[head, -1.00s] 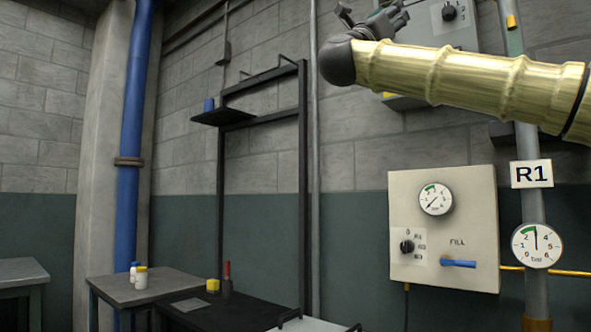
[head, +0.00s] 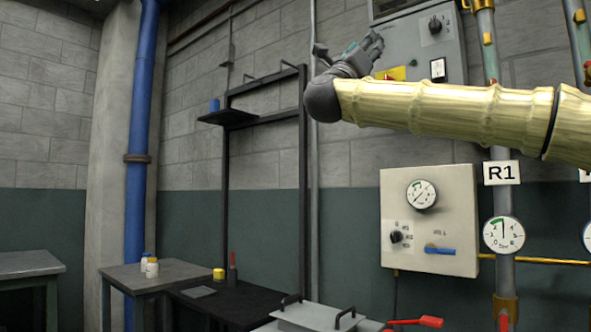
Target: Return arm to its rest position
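My arm (head: 450,108) reaches in from the right edge, its pale gold sleeve running nearly level across the upper right. It ends in a dark grey wrist joint. My gripper (head: 365,52) points up and to the right above that joint, in front of the grey control cabinet. It is small and seen at an angle, so I cannot tell whether its fingers are apart. I see nothing clearly held in it.
A beige fill panel (head: 455,190) with a gauge, knob and blue lever hangs below my arm. The R1 pipe and gauge (head: 503,235) stand right of it. A black frame with a shelf (head: 228,117) is left. Tables (head: 160,273) with small bottles and a grey lidded box (head: 315,318) stand below.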

